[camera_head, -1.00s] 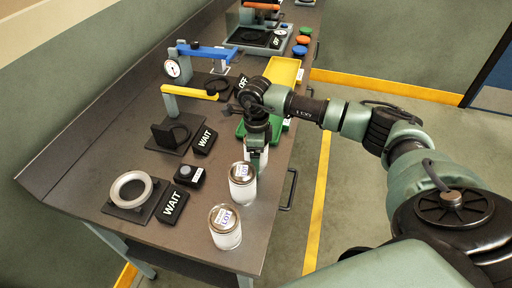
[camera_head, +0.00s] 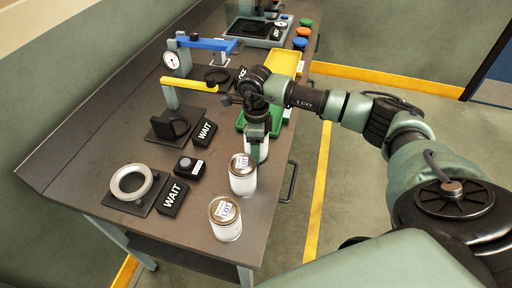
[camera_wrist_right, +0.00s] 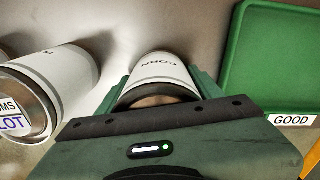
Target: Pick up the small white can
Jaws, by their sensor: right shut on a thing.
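A small white can lettered CORN (camera_wrist_right: 160,70) is between the fingers of my right gripper (camera_wrist_right: 155,92) in the right wrist view. The gripper is shut on it. In the head view my right gripper (camera_head: 257,133) points down over the same can (camera_head: 263,150), which is partly hidden behind the fingers. I cannot tell whether the can is off the table. Two more white cans with LOT labels stand nearer on the table, one (camera_head: 242,176) close to the gripper and one (camera_head: 226,220) at the front edge. My left gripper is not in view.
A green tray (camera_wrist_right: 290,60) marked GOOD lies beside the held can, with a yellow tray (camera_head: 285,62) behind it. WAIT blocks (camera_head: 172,198), a ring stand (camera_head: 131,183) and gauge fixtures (camera_head: 176,60) line the table's left side.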

